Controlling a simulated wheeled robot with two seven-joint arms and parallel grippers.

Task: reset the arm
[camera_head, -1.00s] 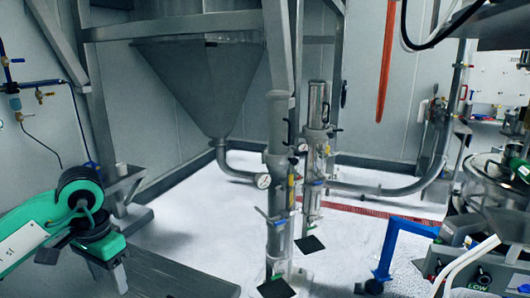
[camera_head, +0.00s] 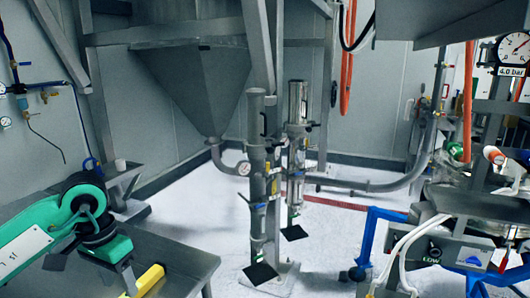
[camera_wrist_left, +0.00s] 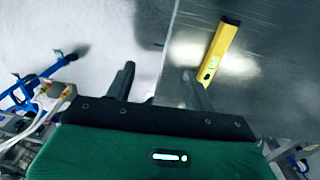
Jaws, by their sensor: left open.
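My left arm (camera_head: 70,222), green and black, comes in from the left in the head view. Its gripper (camera_head: 128,281) points down by the edge of a grey metal table. In the left wrist view the two dark fingers of the left gripper (camera_wrist_left: 158,80) are spread apart, with nothing between them. They are over the table edge and the pale floor. My right gripper is in neither view now.
A yellow block-like object (camera_head: 149,280) lies on the metal table (camera_head: 180,262) beside the left gripper; it also shows in the left wrist view (camera_wrist_left: 220,48). A hopper (camera_head: 200,85), vertical pipes (camera_head: 258,180) and a blue-framed machine (camera_head: 450,250) stand beyond. Pale floor lies between.

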